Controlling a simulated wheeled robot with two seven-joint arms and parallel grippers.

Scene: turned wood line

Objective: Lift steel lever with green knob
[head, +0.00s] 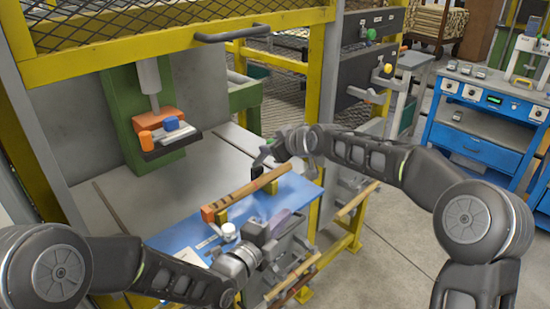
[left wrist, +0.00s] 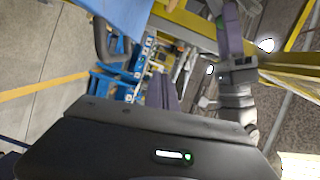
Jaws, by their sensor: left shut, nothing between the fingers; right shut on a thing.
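On the dark upright panel right of the yellow post, in the head view, short steel levers carry coloured knobs. A small greenish knob (head: 388,58) sits just above a yellow knob (head: 388,69); at this size I cannot be sure of its lever. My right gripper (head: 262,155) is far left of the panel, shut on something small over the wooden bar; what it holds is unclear. My left gripper (head: 283,219) is shut and empty over the front of the blue bench, its purple fingers (left wrist: 160,90) showing in the left wrist view.
The wooden bar (head: 240,190) lies on supports on the blue bench top (head: 180,236). A yellow frame with mesh stands over the bench. A blue cabinet (head: 480,150) is at right. The floor between is open.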

